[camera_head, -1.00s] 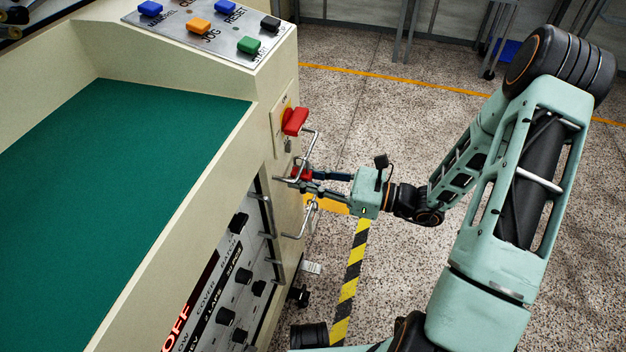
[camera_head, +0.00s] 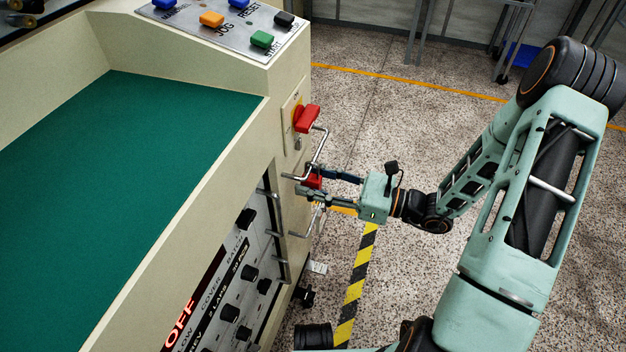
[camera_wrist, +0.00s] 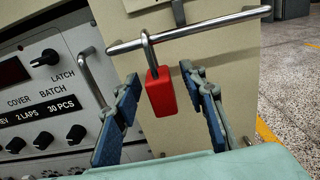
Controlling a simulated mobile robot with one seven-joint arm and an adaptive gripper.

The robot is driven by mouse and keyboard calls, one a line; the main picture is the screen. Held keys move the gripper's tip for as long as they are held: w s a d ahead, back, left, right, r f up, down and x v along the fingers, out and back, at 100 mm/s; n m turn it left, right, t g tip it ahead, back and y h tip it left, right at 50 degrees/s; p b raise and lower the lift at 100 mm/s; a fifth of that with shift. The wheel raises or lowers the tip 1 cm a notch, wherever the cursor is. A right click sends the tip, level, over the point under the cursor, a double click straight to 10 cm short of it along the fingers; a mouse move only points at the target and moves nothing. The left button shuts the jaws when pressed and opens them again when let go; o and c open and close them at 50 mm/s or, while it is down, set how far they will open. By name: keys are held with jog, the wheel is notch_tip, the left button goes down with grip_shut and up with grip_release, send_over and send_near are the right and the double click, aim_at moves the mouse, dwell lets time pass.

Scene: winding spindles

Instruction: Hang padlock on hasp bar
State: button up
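The red padlock (camera_wrist: 160,92) hangs in the middle of the wrist view, its metal shackle (camera_wrist: 149,48) looped over the horizontal hasp bar (camera_wrist: 205,32). Its body hangs below the bar, slightly tilted in the picture. My gripper (camera_wrist: 161,82) is open, with one blue-padded finger on each side of the padlock and a visible gap to both. In the head view my gripper (camera_head: 306,183) is at the cabinet's side, and the red padlock (camera_head: 314,181) shows between its fingers. The bar (camera_head: 296,177) is partly hidden there.
A red rotary switch handle (camera_head: 307,118) sits just above on the cream cabinet. A bent metal handle (camera_head: 321,148) stands out close to my gripper. A control panel with several black knobs (camera_wrist: 75,133) lies to the left. Open floor (camera_head: 400,130) is to the right.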

jog(key=v, duration=1.2)
jog(key=shift+s, duration=0.1)
